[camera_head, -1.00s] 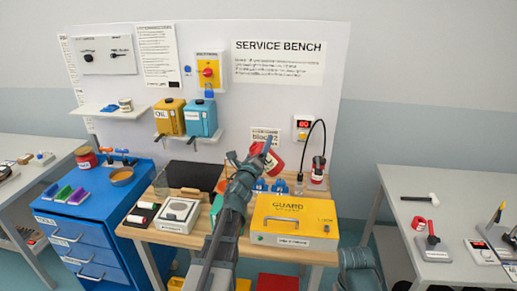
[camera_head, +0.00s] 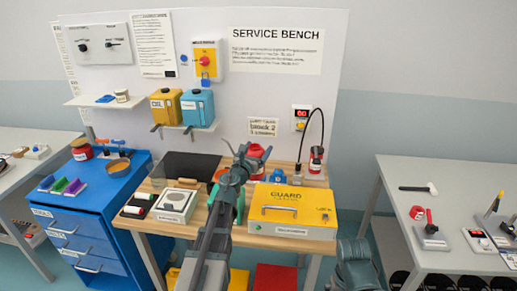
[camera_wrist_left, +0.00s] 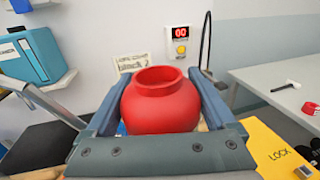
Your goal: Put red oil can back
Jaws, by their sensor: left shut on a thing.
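The red oil can (camera_head: 256,151), a round red vessel with a wide open neck, is held in my left gripper (camera_head: 250,157) above the back middle of the service bench. In the left wrist view the can (camera_wrist_left: 160,105) sits between the two fingers, mouth up and roughly upright. The gripper is shut on its sides. The can's underside is hidden, so I cannot tell whether it touches the bench.
A yellow guard case (camera_head: 292,211) stands to the right of my left arm. A hose runs to a small red bottle (camera_head: 316,157) at the back right. A white-topped device (camera_head: 176,204) and a dark panel (camera_head: 190,166) lie to the left. Yellow and blue cans (camera_head: 198,107) stand on a wall shelf.

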